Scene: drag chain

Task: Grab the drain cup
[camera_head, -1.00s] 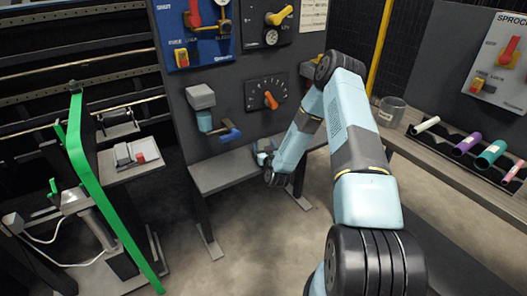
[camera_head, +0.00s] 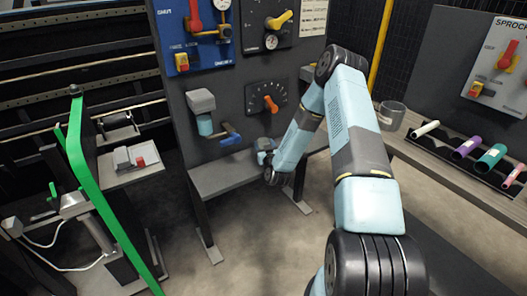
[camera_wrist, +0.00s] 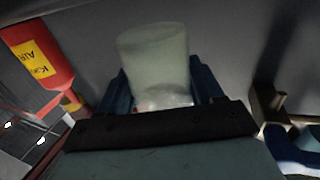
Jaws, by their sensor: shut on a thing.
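In the wrist view, a pale translucent cup (camera_wrist: 155,58) stands between the two dark blue fingers of my gripper (camera_wrist: 165,88). The fingers are shut on its lower part, and its wide end points away from the wrist. I take this cup to be the drain cup. In the head view, my gripper (camera_head: 265,149) is low in front of the grey panel, above the small bench. The held cup cannot be made out there.
A regulator with a teal bowl (camera_head: 204,124) and a blue-handled valve (camera_head: 230,134) are on the panel. The wrist view shows a red part with a yellow label (camera_wrist: 38,66). A green strip (camera_head: 95,200) is at left.

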